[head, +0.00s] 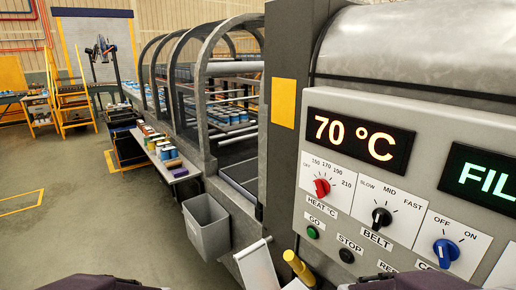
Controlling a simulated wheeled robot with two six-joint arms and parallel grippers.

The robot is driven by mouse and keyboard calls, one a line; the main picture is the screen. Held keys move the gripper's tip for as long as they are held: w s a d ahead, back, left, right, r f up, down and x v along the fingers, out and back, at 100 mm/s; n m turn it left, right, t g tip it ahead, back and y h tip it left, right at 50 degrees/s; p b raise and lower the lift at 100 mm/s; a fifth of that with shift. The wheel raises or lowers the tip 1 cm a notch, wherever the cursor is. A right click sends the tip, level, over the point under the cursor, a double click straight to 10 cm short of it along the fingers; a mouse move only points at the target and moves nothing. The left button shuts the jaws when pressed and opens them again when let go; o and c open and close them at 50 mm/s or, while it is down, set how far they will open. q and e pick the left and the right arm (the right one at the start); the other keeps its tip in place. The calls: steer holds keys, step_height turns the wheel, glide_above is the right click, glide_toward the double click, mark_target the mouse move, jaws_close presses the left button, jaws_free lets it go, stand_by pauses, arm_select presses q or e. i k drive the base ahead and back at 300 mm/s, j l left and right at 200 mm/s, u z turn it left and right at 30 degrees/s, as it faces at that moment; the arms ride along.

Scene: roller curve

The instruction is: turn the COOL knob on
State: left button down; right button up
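The blue COOL knob (446,252) is on a white plate at the lower right of the control panel (285,215) in the head view. OFF and ON are printed above it, and its pale pointer seems to face the OFF side, though it is small. The label below it is partly hidden, with only its first letters showing. Dark parts of my arms show along the bottom edge. Neither gripper's fingertips can be seen, so I cannot tell what they hold.
A red HEAT knob (321,187) and a black BELT knob (381,217) sit left of the blue knob. A green GO button (312,232) and a dark STOP button (347,255) are below. A display (358,140) reads 70 °C.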

mark_target(447, 252)
steer(key=z, duration=1.7)
